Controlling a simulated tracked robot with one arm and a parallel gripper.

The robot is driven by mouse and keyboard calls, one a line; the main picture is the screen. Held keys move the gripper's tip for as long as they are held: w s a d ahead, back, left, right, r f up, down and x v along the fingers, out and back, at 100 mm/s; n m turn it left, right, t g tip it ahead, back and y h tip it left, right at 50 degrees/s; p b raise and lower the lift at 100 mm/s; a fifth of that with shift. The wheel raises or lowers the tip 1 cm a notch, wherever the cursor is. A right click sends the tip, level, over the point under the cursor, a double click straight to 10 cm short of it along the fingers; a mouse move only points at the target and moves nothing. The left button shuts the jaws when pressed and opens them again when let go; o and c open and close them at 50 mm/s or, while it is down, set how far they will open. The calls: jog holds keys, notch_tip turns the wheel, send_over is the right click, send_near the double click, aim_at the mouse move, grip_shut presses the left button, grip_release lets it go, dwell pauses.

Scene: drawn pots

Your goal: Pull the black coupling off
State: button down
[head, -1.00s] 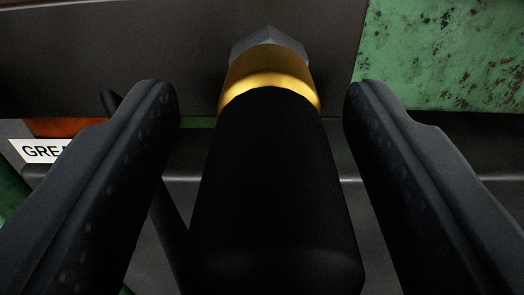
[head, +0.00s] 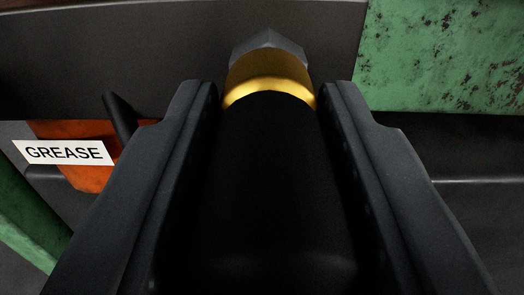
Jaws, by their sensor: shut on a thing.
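The black coupling (head: 268,180) is a thick dark cylinder in the middle of the head view. Its far end meets a gold ring (head: 270,90), with a grey hex-shaped fitting (head: 270,45) beyond it. My gripper (head: 268,98) has one dark finger on each side of the coupling, with the fingertips level with the gold ring. The fingers are shut on the coupling. The coupling's near end runs into shadow at the bottom of the view.
An orange part with a white label reading GREASE (head: 65,152) is at the left, beside a dark rod (head: 120,115). A worn green panel (head: 440,55) is at the upper right. A dark grey beam (head: 120,60) crosses behind the fitting.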

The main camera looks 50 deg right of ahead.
jog(key=shift+d+r, duration=0.15)
jog(key=shift+r, duration=0.15)
jog(key=shift+s+a+f, duration=0.25)
jog(key=shift+s+a, duration=0.35)
jog(key=shift+v, duration=1.95)
jog(key=shift+f, duration=0.15)
jog(key=shift+w+a, duration=0.1)
